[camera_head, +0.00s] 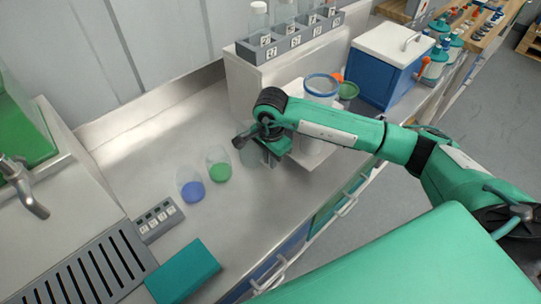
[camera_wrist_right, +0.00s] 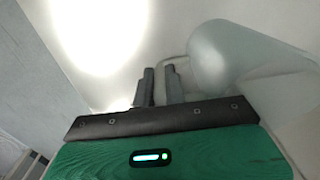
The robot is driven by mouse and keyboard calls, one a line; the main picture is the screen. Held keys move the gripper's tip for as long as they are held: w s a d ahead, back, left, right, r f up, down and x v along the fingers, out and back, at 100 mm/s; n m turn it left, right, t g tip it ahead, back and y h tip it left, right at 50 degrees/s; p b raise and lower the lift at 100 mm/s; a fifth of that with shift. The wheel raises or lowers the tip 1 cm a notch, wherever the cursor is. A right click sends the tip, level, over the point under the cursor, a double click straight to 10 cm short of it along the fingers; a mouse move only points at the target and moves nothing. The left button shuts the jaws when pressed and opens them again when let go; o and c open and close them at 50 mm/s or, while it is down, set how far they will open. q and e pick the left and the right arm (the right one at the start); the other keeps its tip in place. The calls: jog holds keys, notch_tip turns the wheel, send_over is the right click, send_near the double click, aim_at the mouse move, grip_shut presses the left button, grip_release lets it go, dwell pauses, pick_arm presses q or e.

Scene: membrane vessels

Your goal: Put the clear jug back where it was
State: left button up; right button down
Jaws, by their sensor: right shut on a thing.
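My right gripper (camera_head: 247,136) is over the bench in the head view, with its arm coming in from the right. In the right wrist view its two dark fingers (camera_wrist_right: 160,86) are close together and shut at the handle of the clear jug (camera_wrist_right: 240,58). The jug's large see-through body lies to the right of the fingers there and looks tilted in that view. In the head view the jug (camera_head: 262,154) is faint and mostly hidden by the gripper. I cannot tell whether it touches the bench. My left gripper is not in view.
Two clear vessels, with blue (camera_head: 192,190) and green (camera_head: 219,171) bases, stand left of the gripper. A labelled grey block (camera_head: 158,219), teal box (camera_head: 183,271) and slotted drain (camera_head: 95,270) are nearer. A blue-rimmed container (camera_head: 321,86) stands behind my arm. A blue cooler (camera_head: 384,75) is beyond.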

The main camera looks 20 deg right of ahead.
jog(key=shift+f, duration=0.1)
jog(key=c, duration=1.5)
grip_release()
jog(key=shift+o, duration=0.2)
jog(key=shift+r, duration=0.25)
notch_tip(320, 180, up, 10)
jog(key=shift+r+b, duration=0.25)
jog(key=shift+b, duration=1)
jog(key=shift+s+r, duration=0.1)
jog(key=shift+r, duration=0.55)
